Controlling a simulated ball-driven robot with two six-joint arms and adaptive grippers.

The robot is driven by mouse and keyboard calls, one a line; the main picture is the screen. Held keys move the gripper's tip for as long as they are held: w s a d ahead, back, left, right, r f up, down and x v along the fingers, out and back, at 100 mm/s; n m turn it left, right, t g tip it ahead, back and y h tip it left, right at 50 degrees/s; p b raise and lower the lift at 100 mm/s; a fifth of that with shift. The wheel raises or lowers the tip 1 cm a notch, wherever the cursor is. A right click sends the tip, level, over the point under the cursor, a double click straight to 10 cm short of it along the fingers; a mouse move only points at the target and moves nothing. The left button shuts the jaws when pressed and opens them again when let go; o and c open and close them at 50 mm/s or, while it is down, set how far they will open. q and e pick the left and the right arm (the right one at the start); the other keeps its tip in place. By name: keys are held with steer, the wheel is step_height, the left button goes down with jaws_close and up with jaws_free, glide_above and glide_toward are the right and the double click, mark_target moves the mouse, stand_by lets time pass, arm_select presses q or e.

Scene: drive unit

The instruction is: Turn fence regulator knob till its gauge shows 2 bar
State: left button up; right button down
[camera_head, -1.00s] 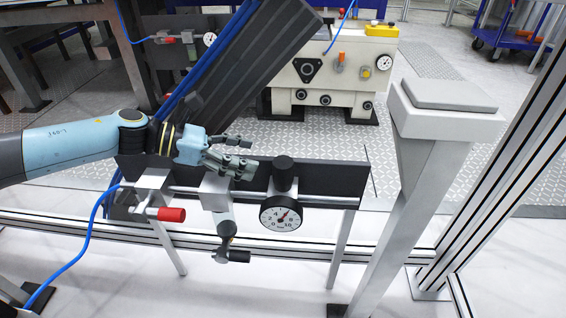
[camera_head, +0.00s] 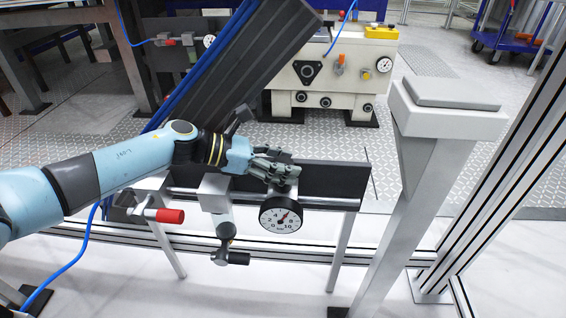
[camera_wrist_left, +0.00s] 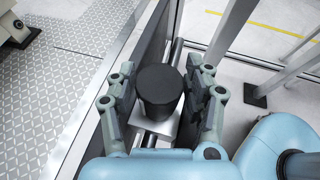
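The black regulator knob (camera_wrist_left: 160,92) stands upright on its metal block and lies between the two open fingers of my left gripper (camera_wrist_left: 162,95) in the left wrist view. Gaps show between the fingers and the knob. In the head view my left gripper (camera_head: 279,170) covers most of the knob. The round white gauge (camera_head: 287,215) is just below it on the fence rail. My right gripper is not in view.
A red-handled valve (camera_head: 165,215) and a black-ended filter bowl (camera_head: 228,248) are left of the gauge on the same rail. A dark panel (camera_head: 335,183) stands behind. A grey post (camera_head: 420,190) rises to the right. A cream machine (camera_head: 325,75) is at the back.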

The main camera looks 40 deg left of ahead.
arm_select(q)
steer(key=c, duration=0.8)
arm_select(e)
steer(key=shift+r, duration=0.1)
